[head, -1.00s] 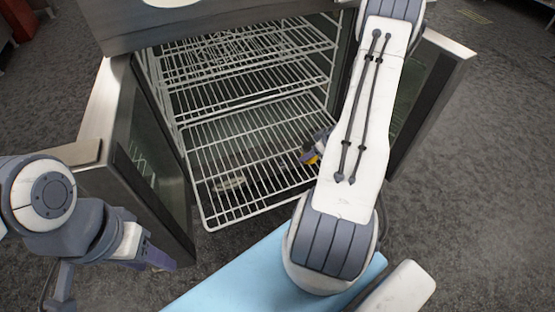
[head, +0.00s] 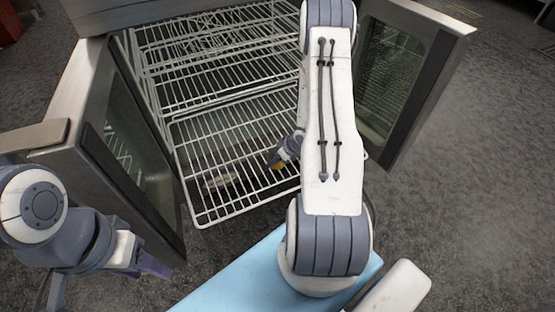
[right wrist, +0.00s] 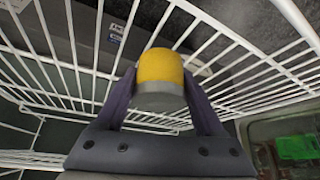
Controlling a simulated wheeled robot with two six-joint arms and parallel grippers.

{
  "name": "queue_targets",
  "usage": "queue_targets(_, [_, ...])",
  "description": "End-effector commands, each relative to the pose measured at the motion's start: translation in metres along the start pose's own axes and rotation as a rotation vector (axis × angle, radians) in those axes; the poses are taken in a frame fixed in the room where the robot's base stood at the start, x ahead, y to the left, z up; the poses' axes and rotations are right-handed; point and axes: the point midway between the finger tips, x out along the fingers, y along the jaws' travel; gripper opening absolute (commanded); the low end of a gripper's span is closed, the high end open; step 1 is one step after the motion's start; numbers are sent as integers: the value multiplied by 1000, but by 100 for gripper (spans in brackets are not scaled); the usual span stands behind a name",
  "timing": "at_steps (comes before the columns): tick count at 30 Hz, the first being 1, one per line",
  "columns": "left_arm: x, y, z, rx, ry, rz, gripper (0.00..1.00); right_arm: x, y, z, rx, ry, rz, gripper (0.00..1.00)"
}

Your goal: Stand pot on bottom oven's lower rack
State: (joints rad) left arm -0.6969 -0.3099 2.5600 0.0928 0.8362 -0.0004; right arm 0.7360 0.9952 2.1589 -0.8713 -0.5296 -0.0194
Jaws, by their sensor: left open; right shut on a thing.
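My right gripper (head: 285,152) reaches into the open oven, above the front part of the lower rack (head: 225,212). In the right wrist view its two fingers (right wrist: 165,95) are shut on a round yellow-and-grey piece (right wrist: 160,68), which I take to be the pot or part of it. A bit of yellow (head: 278,164) shows at the fingertips in the head view. White rack wires lie close behind it; I cannot tell whether it touches them. My left gripper (head: 150,265) is open and empty, outside the left door.
The oven's left door (head: 130,150) and right door (head: 395,80) stand open on either side. Another wire rack (head: 200,85) is higher up inside. A pale thing (head: 218,181) shows beneath the lower rack's wires. The carpet to the right is clear.

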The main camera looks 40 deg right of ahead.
Motion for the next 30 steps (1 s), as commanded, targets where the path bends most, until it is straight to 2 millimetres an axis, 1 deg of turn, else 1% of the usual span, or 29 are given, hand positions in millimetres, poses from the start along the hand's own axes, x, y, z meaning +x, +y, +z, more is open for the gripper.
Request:
queue_targets(6, [2, 0, 0, 0, 0, 0, 50, 3, 0, 2, 0, 0, 0, 6])
queue_targets(7, [1, 0, 0, 0, 0, 0, 50, 2, 0, 1, 0, 0, 0, 82])
queue_targets(8, [1, 0, 0, 0, 0, 0, 50, 2, 0, 1, 0, 0, 0, 94])
queue_targets(9, [1, 0, 0, 0, 0, 0, 50, 2, 0, 1, 0, 0, 0, 100])
queue_targets(16, [0, 0, 0, 0, 0, 0, 50, 0, 0, 0, 0, 0, 0, 100])
queue_targets(20, [-6, 0, 0, 0, 0, 0, 50, -11, 1, -2, 0, 1, 1, 100])
queue_targets(23, [-14, 1, -1, 0, 0, 0, 50, -29, 1, -3, 2, 1, 3, 100])
queue_targets(30, [-35, 3, -2, 0, 0, 0, 50, -83, 1, -3, 3, 1, 3, 100])
